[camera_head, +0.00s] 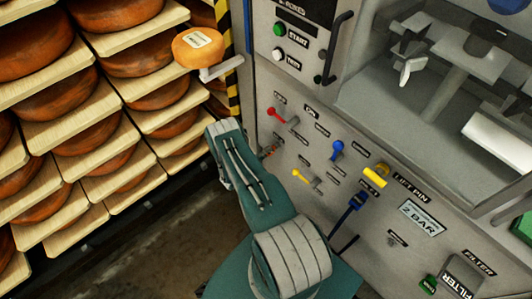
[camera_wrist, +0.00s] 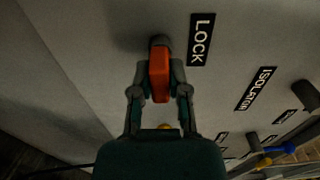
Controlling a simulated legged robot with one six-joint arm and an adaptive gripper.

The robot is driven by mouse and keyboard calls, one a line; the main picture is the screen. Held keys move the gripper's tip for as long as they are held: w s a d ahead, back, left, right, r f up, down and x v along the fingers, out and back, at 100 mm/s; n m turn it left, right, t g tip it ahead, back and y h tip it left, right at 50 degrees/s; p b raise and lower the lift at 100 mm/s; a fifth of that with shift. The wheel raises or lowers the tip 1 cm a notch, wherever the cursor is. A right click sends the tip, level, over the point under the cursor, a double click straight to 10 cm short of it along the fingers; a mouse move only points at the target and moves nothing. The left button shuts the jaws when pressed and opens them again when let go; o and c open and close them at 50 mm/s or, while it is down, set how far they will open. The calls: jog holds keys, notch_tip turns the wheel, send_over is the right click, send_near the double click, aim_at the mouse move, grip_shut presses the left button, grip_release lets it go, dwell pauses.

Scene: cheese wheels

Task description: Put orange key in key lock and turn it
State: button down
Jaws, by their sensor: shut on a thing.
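In the wrist view, my gripper (camera_wrist: 160,88) is shut on the orange key (camera_wrist: 159,74), with one finger on each side of it. The key's far end meets a dark round key lock (camera_wrist: 159,41) on the grey panel, beside the LOCK label (camera_wrist: 201,40). I cannot tell how deep the key sits in it. The key's long side runs up and down in the wrist picture. In the head view, a small orange spot (camera_head: 268,150) shows at the panel beyond my arm, which hides most of my gripper.
The grey panel (camera_head: 290,185) carries red (camera_head: 277,113), blue (camera_head: 337,150) and yellow (camera_head: 306,179) handles right of my arm. The ISOLATOR label (camera_wrist: 256,88) is right of the lock. Shelves of cheese wheels (camera_head: 130,95) stand at left; an orange wheel (camera_head: 198,47) sits above.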

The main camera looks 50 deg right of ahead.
jog(key=shift+d, duration=0.15)
jog(key=c, duration=0.5)
grip_release()
jog(key=shift+c, duration=0.2)
jog(key=w+a, duration=0.1)
jog(key=a, duration=1.1)
jog(key=shift+w, duration=0.15)
